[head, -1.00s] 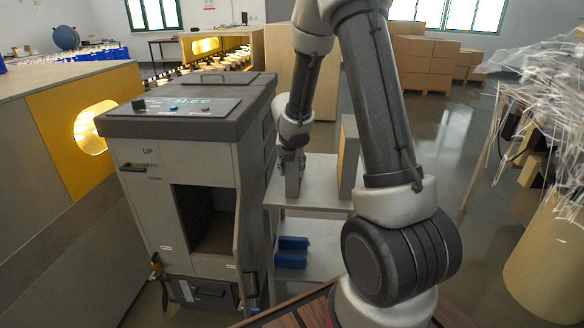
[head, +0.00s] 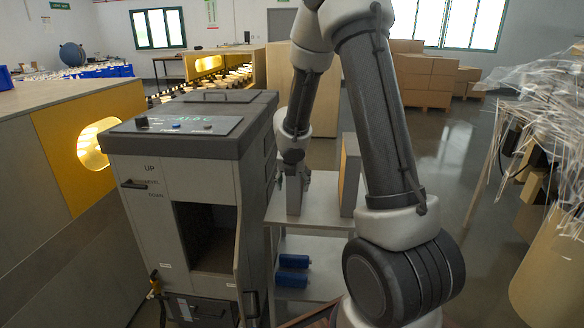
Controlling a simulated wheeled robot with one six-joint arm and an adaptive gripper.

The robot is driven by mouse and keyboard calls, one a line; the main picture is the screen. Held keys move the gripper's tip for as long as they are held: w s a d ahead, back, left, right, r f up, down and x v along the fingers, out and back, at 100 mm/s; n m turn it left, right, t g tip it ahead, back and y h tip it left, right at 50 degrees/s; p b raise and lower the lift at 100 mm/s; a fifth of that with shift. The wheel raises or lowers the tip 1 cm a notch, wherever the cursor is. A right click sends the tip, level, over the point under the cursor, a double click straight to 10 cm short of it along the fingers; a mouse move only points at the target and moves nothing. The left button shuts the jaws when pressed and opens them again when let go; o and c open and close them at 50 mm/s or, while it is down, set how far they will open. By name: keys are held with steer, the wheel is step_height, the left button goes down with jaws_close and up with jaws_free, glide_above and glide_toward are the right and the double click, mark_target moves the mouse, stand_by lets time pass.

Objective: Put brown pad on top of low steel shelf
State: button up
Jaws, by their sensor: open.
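The grey cabinet (head: 150,215) with an open dark bay stands close left of the gripper. Two blue rolls (head: 293,269) lie on the shelf's lower deck. Cardboard boxes (head: 425,75) are stacked behind; floor between is clear.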

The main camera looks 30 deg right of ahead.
steer(key=s+r+m, duration=1.2)
steer(key=s+r, duration=0.2)
steer(key=r, duration=0.5)
steer(key=s+a+r+m+y, duration=0.1)
steer(key=s+m, duration=0.7)
steer(key=s+a+r+m+y, duration=0.1)
steer(key=s+a+m, duration=0.1)
steer(key=s+m, duration=0.7)
steer(key=shift+s+a+r+y, duration=0.15)
steer(key=shift+s+r+y, duration=0.1)
steer(key=shift+r+y, duration=0.05)
